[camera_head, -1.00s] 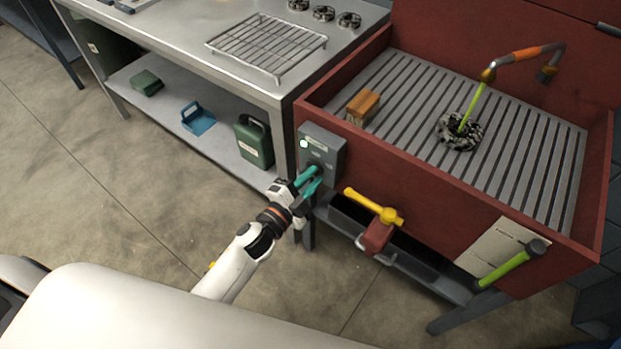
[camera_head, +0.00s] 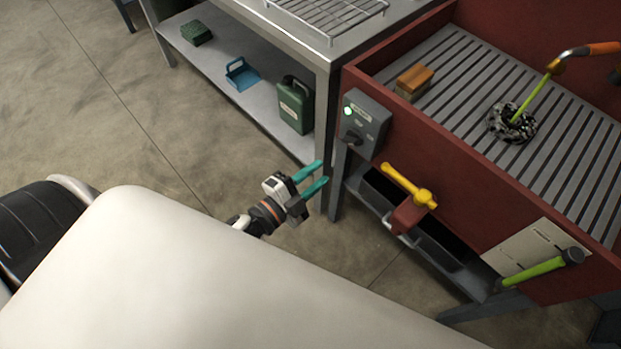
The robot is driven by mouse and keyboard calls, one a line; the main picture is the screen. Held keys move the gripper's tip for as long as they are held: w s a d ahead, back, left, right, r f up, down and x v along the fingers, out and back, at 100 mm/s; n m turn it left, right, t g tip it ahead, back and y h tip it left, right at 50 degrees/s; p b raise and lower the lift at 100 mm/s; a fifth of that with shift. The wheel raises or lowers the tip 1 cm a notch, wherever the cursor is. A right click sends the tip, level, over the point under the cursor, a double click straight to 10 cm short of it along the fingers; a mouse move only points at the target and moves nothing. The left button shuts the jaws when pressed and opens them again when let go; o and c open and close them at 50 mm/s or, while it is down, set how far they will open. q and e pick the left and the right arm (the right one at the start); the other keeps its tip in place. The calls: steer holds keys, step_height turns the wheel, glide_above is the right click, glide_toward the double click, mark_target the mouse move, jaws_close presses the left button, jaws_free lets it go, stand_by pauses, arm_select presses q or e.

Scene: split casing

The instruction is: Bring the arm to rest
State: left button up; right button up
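My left gripper (camera_head: 316,178) is in the middle of the view, its two teal fingers apart with nothing between them. It is open and hangs in free air over the floor, pointing to the upper right. It is apart from the grey switch box (camera_head: 364,124), which is fixed to the left corner of the red wash basin and shows a lit greenish-white lamp and a dark knob. My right gripper is not in view. My own white body covers the lower left and hides part of the arm.
The red basin (camera_head: 440,180) stands at right, with a brush (camera_head: 413,81) and a dark coiled part (camera_head: 511,123) on its slats. A yellow handle (camera_head: 408,186) and a green-handled hammer (camera_head: 540,269) are at its front. A steel bench (camera_head: 250,107) with a green canister (camera_head: 295,104) stands behind.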

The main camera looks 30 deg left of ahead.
arm_select(q)
steer(key=shift+s+a, duration=0.2)
steer(key=shift+s, duration=0.4)
